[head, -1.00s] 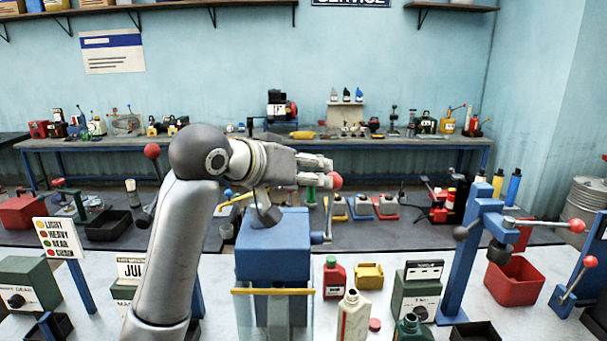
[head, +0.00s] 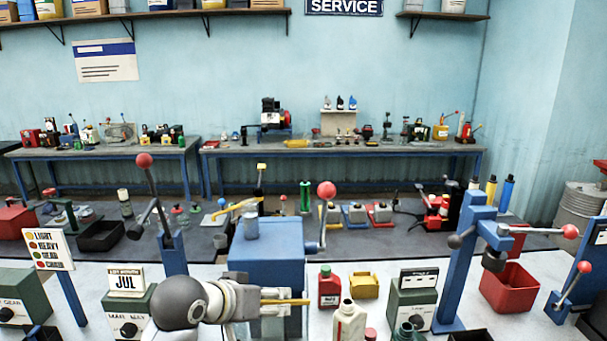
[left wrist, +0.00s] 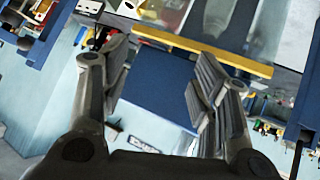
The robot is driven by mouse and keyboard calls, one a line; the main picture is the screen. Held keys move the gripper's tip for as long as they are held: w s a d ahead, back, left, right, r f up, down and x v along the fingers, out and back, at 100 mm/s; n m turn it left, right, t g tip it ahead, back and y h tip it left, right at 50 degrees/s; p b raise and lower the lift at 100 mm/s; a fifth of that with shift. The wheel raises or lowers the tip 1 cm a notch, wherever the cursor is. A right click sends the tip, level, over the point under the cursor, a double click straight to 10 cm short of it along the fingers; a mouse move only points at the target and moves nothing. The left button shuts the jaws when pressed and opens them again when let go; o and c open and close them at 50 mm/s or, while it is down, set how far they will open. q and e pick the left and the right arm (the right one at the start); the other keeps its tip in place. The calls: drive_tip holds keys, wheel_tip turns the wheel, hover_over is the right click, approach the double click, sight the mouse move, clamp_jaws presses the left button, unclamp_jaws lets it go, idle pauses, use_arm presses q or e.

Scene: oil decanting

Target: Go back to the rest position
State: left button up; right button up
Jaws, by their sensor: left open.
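My left gripper (head: 272,304) is low in the head view, in front of the blue crank machine (head: 265,262). In the left wrist view its two fingers (left wrist: 170,88) are spread apart with nothing between them, and the blue machine and its yellow bar (left wrist: 200,52) show beyond. In the head view the yellow bar (head: 290,301) is by the fingertips; I cannot tell whether they touch. The crank's red ball knob (head: 326,189) stands up at the machine's right, clear of the gripper. My right gripper is out of view.
A red bottle (head: 329,288), a cream bottle (head: 349,322) and a yellow container (head: 364,285) stand right of the machine. A blue lever stand (head: 465,265) and a red bin (head: 510,288) are farther right. The JUL sign (head: 126,279) is at the left.

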use_arm(q)
drive_tip(key=s+a+f+g+y, duration=0.1)
drive_tip(key=s+a+f, duration=0.2)
drive_tip(key=s+f, duration=0.45)
drive_tip(key=s+a+f+g+y, duration=0.2)
drive_tip(key=s+a+f, duration=0.2)
drive_tip(key=s+f, duration=0.4)
drive_tip(key=s+a+f+g+y, duration=0.1)
drive_tip(key=s+a+f, duration=0.25)
drive_tip(key=s, duration=0.45)
drive_tip(key=s+a+f+g+y, duration=0.1)
drive_tip(key=s+a+f+g, duration=0.15)
drive_tip(key=s+f, duration=0.45)
wheel_tip(320, 180, down, 31)
drive_tip(key=s+b, duration=0.3)
drive_tip(key=b, duration=0.5)
drive_tip(key=s+a+f+b, duration=0.1)
drive_tip(key=s+f+b, duration=0.2)
drive_tip(key=s+f, duration=0.5)
drive_tip(key=s+a+f+g+b, duration=0.1)
drive_tip(key=s+a+f+b, duration=0.1)
drive_tip(key=s+f, duration=0.6)
wheel_tip(320, 180, down, 8)
drive_tip(key=shift+s+r+b, duration=0.15)
drive_tip(key=shift+s+b, duration=0.15)
drive_tip(key=shift+b, duration=0.45)
